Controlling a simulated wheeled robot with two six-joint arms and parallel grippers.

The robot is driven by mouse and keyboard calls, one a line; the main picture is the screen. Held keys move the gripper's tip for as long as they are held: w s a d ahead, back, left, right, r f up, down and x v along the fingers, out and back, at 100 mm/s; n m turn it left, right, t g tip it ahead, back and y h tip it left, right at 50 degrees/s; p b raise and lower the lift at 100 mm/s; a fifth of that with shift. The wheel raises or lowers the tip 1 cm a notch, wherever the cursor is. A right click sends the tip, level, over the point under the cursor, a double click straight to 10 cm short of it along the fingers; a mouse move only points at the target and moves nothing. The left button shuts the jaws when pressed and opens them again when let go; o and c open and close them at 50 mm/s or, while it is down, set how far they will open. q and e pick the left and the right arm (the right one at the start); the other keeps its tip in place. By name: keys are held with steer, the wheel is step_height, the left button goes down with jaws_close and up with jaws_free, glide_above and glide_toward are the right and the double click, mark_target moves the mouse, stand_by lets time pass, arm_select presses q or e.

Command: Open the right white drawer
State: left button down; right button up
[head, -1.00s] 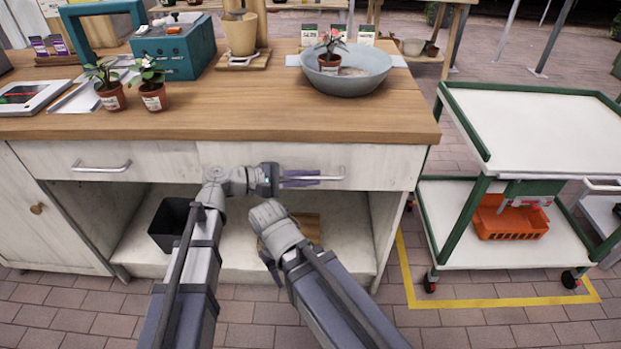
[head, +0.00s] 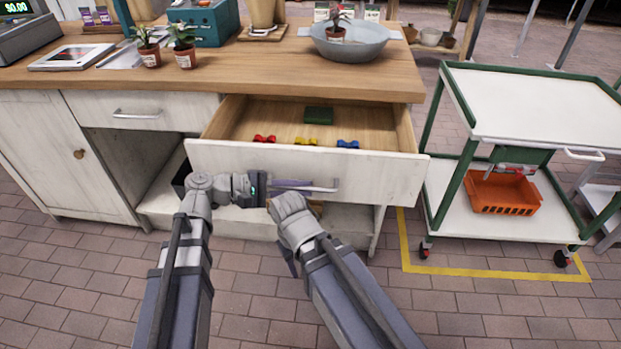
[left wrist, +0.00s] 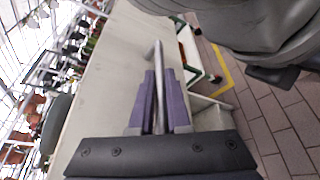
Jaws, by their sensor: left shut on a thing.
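The right white drawer (head: 374,174) is pulled out from under the wooden counter, and its inside shows in the head view. It holds a red, a yellow and a blue small item and a dark green block (head: 318,115). My left gripper (head: 300,186) is at the drawer front, its purple fingers shut on the metal bar handle (head: 328,188). The left wrist view also shows the fingers (left wrist: 160,103) around the handle (left wrist: 158,60). My right arm comes in below the drawer front; its gripper's fingers cannot be made out.
The left white drawer (head: 180,108) is closed. A green-framed cart (head: 540,105) with an orange basket (head: 503,192) stands at the right. Potted plants and a grey bowl (head: 352,45) stand on the counter (head: 225,82). The brick floor in front is clear.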

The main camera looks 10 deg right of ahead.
arm_select(q)
steer(key=shift+s+a, duration=0.25)
steer(key=shift+s, duration=0.65)
steer(key=shift+s+a, duration=0.25)
steer(key=shift+s, duration=0.65)
arm_select(e)
steer(key=shift+s+d, duration=0.35)
steer(key=shift+s, duration=0.15)
arm_select(q)
steer(key=c, duration=0.9)
jaws_free()
steer(key=p+v, duration=0.1)
steer(key=v, duration=0.6)
steer(key=shift+a+p, duration=0.3)
steer(key=shift+a, duration=0.1)
arm_select(e)
steer(key=shift+r, duration=0.85)
